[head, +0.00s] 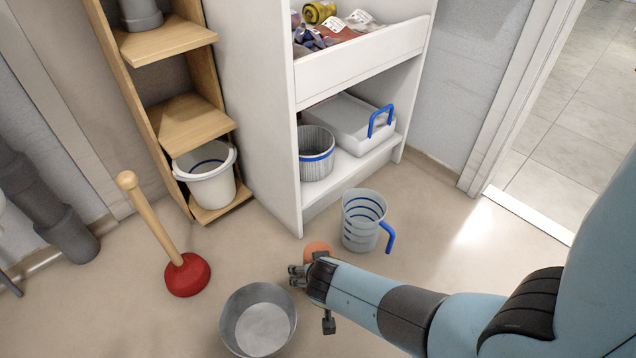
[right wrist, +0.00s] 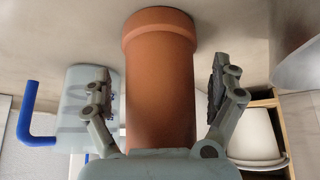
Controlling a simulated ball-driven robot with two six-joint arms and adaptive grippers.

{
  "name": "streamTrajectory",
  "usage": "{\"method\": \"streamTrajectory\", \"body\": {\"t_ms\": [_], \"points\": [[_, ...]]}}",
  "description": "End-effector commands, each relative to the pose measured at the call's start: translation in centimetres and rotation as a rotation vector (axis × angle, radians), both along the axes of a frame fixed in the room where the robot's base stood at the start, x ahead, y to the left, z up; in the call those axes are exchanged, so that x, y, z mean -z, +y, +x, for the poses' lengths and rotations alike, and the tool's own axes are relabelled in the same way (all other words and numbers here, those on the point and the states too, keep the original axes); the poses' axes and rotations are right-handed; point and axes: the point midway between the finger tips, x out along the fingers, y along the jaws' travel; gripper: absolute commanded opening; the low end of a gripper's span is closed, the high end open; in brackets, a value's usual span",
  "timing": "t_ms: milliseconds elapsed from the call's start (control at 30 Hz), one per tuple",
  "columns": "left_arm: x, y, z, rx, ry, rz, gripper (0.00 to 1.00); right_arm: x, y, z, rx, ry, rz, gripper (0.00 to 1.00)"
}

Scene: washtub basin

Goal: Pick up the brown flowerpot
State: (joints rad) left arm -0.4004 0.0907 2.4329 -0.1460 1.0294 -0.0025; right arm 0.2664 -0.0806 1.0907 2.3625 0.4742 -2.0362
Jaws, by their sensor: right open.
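The brown flowerpot (right wrist: 160,85) is a terracotta pot with a thick rim. In the right wrist view it stands between the two spread fingers of my right gripper (right wrist: 162,90), with a gap on each side. In the head view only a small part of the flowerpot (head: 317,248) shows behind my right gripper (head: 298,275), which hides the rest. My right gripper is open and holds nothing. My left gripper is not in view.
A clear measuring jug (head: 360,225) with a blue handle stands just right of the flowerpot. A metal tub (head: 232,318) is at the front left, and a red plunger (head: 187,275) stands farther left. A white shelf unit (head: 255,130) rises behind.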

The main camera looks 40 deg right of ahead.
Motion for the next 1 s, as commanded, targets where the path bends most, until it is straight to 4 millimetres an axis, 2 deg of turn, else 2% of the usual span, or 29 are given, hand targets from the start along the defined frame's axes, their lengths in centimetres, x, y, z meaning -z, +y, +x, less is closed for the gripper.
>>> {"method": "streamTrajectory", "body": {"t_ms": [100,667,1000], "points": [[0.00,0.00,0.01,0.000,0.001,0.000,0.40,-0.04,-0.01,0.04,0.000,-0.001,0.000,0.91],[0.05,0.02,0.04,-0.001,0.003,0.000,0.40,-0.01,0.01,0.01,0.000,0.000,0.000,0.17],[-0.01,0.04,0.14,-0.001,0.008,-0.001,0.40,-0.17,0.02,0.09,-0.001,-0.002,0.000,0.17]]}}
